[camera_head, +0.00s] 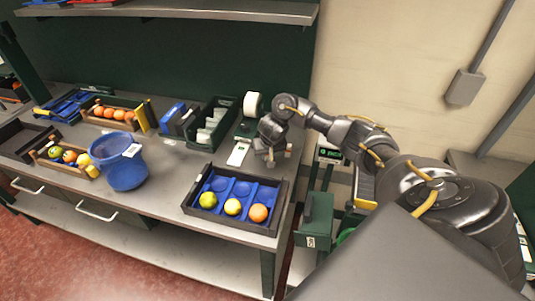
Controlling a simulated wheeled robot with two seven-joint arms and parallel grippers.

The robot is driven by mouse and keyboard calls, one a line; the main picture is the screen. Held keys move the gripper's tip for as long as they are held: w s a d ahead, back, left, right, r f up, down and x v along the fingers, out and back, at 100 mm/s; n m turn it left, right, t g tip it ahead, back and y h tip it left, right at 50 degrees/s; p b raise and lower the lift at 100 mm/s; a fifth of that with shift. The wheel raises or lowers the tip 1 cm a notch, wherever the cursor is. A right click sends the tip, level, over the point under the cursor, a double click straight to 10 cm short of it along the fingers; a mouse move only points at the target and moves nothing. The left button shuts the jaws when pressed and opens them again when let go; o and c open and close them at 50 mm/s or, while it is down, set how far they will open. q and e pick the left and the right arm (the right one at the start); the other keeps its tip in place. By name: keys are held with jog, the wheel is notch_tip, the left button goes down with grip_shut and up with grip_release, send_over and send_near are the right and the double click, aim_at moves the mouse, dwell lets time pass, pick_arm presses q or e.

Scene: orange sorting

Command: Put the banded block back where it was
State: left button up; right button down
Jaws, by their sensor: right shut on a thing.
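My right gripper (271,157) reaches in from the right, above the right end of the bench, just behind the dark tray (187,207). It is shut on a small block, mostly hidden by the fingers. At this size I cannot make out any bands on it. The tray has a blue insert with round hollows (242,188); its front row holds a yellow-green fruit (208,200), a yellow fruit (232,207) and an orange (258,213). My left gripper is not in view.
A white card or plate (238,153) lies left of the gripper, near a white roll (251,104) and a dark green crate (215,112). Bare bench shows between bowls and tray. A shelf (200,10) hangs above.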

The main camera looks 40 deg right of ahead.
jog(key=shift+f, duration=0.25)
jog(key=c, duration=0.8)
grip_release()
jog(key=shift+o, duration=0.2)
jog(key=shift+r, duration=0.15)
notch_tip(320, 180, up, 5)
jog(key=p, duration=0.7)
jog(key=shift+r, duration=0.1)
jog(key=shift+r+p, duration=1.35)
jog(key=shift+d+f, duration=0.1)
